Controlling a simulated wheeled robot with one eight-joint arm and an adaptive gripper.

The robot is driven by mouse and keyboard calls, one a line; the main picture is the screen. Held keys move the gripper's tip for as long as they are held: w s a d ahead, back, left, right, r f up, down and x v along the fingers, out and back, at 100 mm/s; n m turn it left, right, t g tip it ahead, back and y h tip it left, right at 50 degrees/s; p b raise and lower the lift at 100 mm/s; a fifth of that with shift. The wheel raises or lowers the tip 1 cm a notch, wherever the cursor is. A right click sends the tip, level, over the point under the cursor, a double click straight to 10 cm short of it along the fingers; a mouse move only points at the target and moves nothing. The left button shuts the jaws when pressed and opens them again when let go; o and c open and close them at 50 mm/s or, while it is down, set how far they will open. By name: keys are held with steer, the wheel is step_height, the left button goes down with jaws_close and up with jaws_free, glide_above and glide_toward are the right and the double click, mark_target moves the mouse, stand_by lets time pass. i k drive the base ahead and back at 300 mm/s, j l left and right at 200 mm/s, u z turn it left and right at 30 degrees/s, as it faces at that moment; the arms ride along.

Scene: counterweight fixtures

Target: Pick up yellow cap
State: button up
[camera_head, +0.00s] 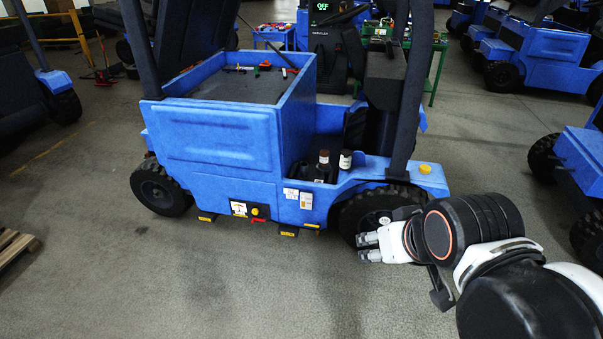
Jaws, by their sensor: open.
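A small round yellow cap (425,169) sits on top of the blue fender at the right end of the blue vehicle (215,135). My gripper (364,247) is open and empty in front of the vehicle's right wheel. It is below and to the left of the cap, clear of it. My arm comes in from the lower right. The cap is in full view.
The post rises just left of the cap. Other blue vehicles (535,52) stand behind at the right. The floor in front is clear.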

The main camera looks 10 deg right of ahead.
mark_target(425, 168)
steer(key=i+l+z, duration=0.15)
steer(key=i+l, duration=1.7)
